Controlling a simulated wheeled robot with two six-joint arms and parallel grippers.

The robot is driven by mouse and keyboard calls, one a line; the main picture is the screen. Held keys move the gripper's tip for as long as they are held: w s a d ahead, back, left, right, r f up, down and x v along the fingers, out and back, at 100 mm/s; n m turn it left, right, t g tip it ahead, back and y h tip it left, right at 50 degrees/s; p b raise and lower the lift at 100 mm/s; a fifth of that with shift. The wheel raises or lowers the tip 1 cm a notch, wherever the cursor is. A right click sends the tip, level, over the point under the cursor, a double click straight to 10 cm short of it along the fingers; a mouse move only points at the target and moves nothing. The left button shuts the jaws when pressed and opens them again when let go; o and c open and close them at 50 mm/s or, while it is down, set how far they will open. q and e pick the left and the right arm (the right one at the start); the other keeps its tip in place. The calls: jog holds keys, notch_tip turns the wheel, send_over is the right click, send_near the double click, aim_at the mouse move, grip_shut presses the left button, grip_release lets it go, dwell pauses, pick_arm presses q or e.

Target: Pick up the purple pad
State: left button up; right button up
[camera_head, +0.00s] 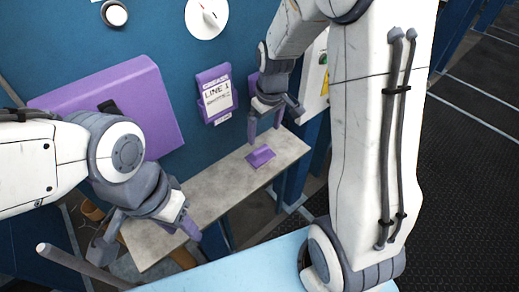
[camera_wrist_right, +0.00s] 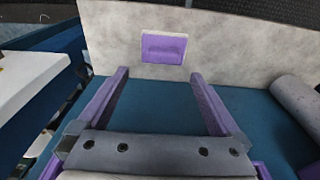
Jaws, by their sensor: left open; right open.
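The purple pad (camera_head: 261,156) lies on a grey, worn shelf (camera_head: 215,187), with a raised grip on top. My right gripper (camera_head: 265,131) is open and empty, just above and behind the pad, its fingers pointing down. In the right wrist view the pad (camera_wrist_right: 163,48) is ahead of the two spread purple fingers (camera_wrist_right: 160,84), apart from them and roughly centred between them. My left gripper (camera_head: 147,240) is open and empty at the near left end of the shelf, away from the pad.
A grey bar (camera_head: 80,264) sticks out at lower left. The shelf between my grippers is clear.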

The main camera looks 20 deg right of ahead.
aim_at(260, 149)
notch_tip(260, 149, down, 2)
jog(key=shift+w+a+f, duration=0.1)
jog(key=shift+a+f+p, duration=0.1)
jog(key=shift+f+p, duration=0.35)
jog(key=shift+p, duration=0.05)
jog(key=f, duration=0.1)
jog(key=f+p, duration=0.1)
jog(key=f, duration=0.1)
jog(key=shift+w+a+f, duration=0.1)
jog(key=shift+a+f, duration=0.05)
jog(key=shift+a, duration=0.1)
jog(key=shift+w+f, duration=0.15)
jog(key=shift+f, duration=0.45)
jog(key=c, duration=1.3)
jog(key=shift+c, duration=0.2)
jog(key=shift+r, duration=0.15)
